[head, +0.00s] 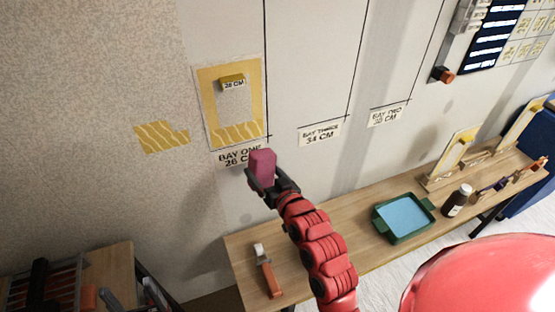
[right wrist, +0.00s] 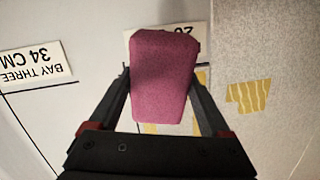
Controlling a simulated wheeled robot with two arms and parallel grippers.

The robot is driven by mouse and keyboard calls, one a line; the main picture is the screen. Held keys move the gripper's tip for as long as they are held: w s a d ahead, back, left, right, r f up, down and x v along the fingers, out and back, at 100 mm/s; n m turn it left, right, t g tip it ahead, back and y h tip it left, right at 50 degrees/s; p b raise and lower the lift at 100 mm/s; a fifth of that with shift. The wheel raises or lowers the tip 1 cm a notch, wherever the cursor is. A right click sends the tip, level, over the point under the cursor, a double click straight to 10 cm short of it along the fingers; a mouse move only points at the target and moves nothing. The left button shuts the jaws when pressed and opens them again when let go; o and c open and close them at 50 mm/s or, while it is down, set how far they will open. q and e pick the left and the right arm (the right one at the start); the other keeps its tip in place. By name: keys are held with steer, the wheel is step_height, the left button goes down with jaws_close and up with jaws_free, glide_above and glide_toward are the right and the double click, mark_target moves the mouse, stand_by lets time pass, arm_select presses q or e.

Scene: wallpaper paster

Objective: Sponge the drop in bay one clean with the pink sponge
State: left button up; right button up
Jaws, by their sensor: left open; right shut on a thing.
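The pink sponge (head: 262,166) is held by my right gripper (head: 264,183), just in front of the wall by the bay one label (head: 240,155). In the right wrist view the sponge (right wrist: 164,75) sits between both fingers (right wrist: 163,95). The bay one drop (head: 258,90) is a pale panel with yellow smears along its borders and a wavy yellow patch at its foot. The sponge is below this panel; I cannot tell whether it touches the wall.
A wavy yellow patch (head: 162,137) is on the wall left of the panel. A yellow block (head: 232,80) is on the panel. The bench (head: 340,252) below holds a green tray (head: 382,224) with blue inside, an orange-handled tool (head: 268,278) and a brown bottle (head: 456,201).

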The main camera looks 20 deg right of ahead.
steer(key=m+t+h, duration=0.1)
steer(key=t+h, duration=0.1)
glide_toward(262, 127)
steer(key=s, duration=0.2)
steer(key=shift+s+d+f, duration=0.1)
steer(key=shift+s+f, duration=0.05)
steer(key=shift+s, duration=0.05)
steer(key=w+b, duration=0.1)
steer(key=w, duration=0.5)
steer(key=shift+w+f+b, duration=0.1)
steer(key=shift+w+b, duration=0.1)
steer(key=shift+b, duration=0.1)
steer(key=shift+w+a, duration=0.2)
steer(key=shift+w, duration=1)
stand_by(1.5)
stand_by(0.5)
